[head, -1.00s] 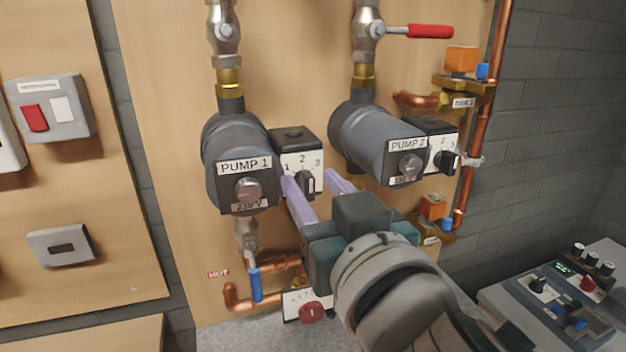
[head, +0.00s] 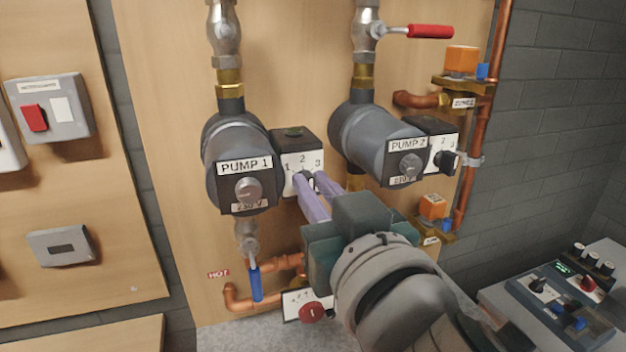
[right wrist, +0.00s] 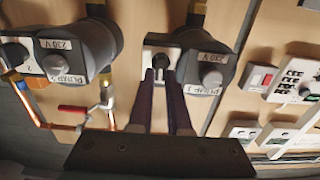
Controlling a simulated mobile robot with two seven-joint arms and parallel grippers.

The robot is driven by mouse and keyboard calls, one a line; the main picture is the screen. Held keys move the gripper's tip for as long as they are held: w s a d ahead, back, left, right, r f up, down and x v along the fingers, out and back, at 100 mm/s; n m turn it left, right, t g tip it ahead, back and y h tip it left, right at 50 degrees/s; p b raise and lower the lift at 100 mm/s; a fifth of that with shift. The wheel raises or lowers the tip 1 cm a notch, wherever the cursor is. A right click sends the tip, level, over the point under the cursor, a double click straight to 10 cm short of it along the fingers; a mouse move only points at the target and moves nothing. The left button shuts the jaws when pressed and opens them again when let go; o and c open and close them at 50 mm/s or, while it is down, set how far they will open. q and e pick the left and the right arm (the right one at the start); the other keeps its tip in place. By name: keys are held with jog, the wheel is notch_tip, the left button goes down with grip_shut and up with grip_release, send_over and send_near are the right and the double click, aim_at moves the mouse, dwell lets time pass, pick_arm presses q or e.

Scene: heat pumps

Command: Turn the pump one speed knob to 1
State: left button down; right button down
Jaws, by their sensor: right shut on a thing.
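Pump 1 (head: 232,135) is a dark grey pump with a black box (head: 301,150) on its right side. The box's white face is marked 1, 2 and 3. The black speed knob (head: 309,178) sits at the lower middle of this face, partly hidden by my fingers. My right gripper (head: 310,177) has its two purple fingers on either side of the knob, shut on it. In the right wrist view, the knob (right wrist: 160,62) shows between the fingertips. Which number the knob points to cannot be told. My left gripper is not in view.
Pump 2 (head: 375,140) stands close on the right, with its own knob (head: 447,161). A red valve lever (head: 430,31) is above it. Copper pipes (head: 265,285) and a blue-handled valve (head: 256,281) are below pump 1. A control panel (head: 560,300) is at lower right.

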jog(key=shift+n, duration=0.3)
jog(key=n, duration=0.2)
jog(key=n+b, duration=0.1)
jog(key=n, duration=0.5)
jog(key=shift+s+a+f+b, duration=0.15)
jog(key=shift+a+b, duration=0.15)
jog(key=shift+a, duration=0.05)
jog(key=shift+n, duration=0.3)
jog(key=c, duration=0.9)
grip_release()
jog(key=shift+o, duration=0.2)
